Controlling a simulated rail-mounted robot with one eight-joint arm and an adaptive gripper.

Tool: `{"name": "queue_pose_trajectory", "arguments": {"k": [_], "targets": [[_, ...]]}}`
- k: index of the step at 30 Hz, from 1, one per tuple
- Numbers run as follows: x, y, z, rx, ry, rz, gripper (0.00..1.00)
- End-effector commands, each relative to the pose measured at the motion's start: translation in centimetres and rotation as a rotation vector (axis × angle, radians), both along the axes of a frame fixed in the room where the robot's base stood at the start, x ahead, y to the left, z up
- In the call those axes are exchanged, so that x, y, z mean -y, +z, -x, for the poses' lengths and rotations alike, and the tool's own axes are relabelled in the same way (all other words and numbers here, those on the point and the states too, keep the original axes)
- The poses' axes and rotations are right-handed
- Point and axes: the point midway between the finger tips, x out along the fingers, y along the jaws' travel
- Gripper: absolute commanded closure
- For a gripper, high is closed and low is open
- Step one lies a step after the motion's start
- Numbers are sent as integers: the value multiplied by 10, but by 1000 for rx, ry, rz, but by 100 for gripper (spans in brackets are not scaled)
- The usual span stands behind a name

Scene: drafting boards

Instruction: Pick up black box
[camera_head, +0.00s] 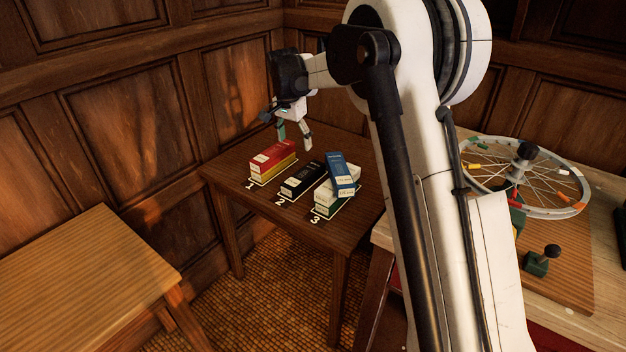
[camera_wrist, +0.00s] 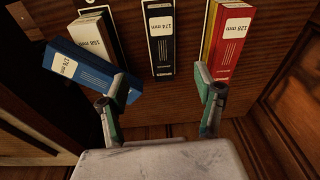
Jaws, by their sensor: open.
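The black box (camera_head: 301,180) lies on the small dark table at the place marked 2, between the other boxes. In the wrist view the black box (camera_wrist: 159,50) has a white label reading 174 mm and lies beyond the fingertips, between them from side to side. My gripper (camera_head: 293,138) is above the back part of the table, apart from the boxes. In the wrist view my gripper (camera_wrist: 162,88) is open, with nothing between its fingers.
A red box (camera_head: 273,154) lies on a yellow one at place 1. A spoked wheel (camera_head: 478,172) is on the bench at right. The dark table's (camera_head: 328,148) back is clear.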

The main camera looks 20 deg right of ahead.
Motion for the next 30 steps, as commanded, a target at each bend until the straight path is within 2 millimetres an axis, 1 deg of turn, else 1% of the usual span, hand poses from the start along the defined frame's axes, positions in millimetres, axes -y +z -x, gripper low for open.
{"name": "queue_pose_trajectory", "arguments": {"k": [1,3,7,11,13,21,24,27,30], "targets": [[-1,-13,-9,-8,-15,0,34],[-2,-25,-17,-18,-39,2,34],[-3,-40,-26,-28,-65,4,34],[-3,-49,-29,-34,-74,4,34],[-2,-57,-30,-34,-75,4,34],[4,-105,-34,-33,-74,4,34],[6,-118,-36,-33,-74,4,34],[7,-126,-37,-33,-74,4,34],[7,-129,-37,-33,-74,4,34]]}}
